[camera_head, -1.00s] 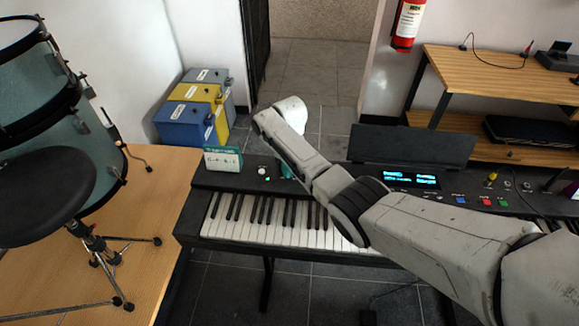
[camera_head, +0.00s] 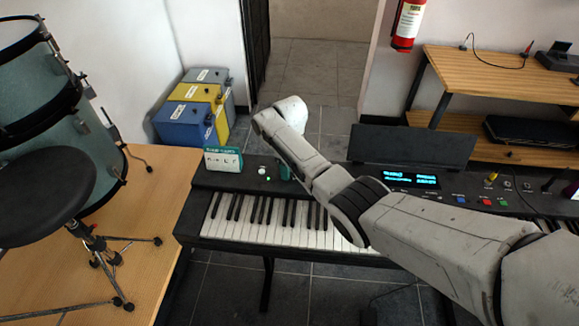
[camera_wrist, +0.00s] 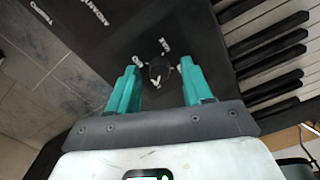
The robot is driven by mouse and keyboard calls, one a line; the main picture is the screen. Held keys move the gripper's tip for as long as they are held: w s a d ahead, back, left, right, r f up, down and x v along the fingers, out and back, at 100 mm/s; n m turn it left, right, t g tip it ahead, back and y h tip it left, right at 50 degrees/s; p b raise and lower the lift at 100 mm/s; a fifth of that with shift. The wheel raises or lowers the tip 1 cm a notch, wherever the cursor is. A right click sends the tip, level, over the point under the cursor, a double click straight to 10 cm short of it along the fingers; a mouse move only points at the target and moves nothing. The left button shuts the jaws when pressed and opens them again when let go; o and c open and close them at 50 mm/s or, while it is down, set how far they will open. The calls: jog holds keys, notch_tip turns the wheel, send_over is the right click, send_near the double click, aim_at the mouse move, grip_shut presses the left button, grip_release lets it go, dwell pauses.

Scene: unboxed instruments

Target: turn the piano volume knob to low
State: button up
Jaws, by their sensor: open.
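The piano (camera_head: 285,238) is a black keyboard with white and black keys. In the wrist view, a small dark round knob (camera_wrist: 160,72) with a white pointer mark sits on its black top panel. My gripper (camera_wrist: 159,66) is open, with one teal finger on each side of the knob and visible gaps between; I cannot tell how deep the fingertips reach. In the head view, a bit of teal gripper (camera_head: 286,172) shows beside my arm, and the arm hides the knob.
A small teal-and-white sign box (camera_head: 223,161) stands at the piano's left end, near a small white control with a green light (camera_head: 262,171). A lit display (camera_head: 410,178) and coloured buttons lie right. A drum stool (camera_head: 45,197) stands left.

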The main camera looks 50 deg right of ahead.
notch_tip(320, 180, up, 11)
jog(key=shift+f+b, duration=0.15)
jog(key=shift+b, duration=0.25)
dwell(0.5)
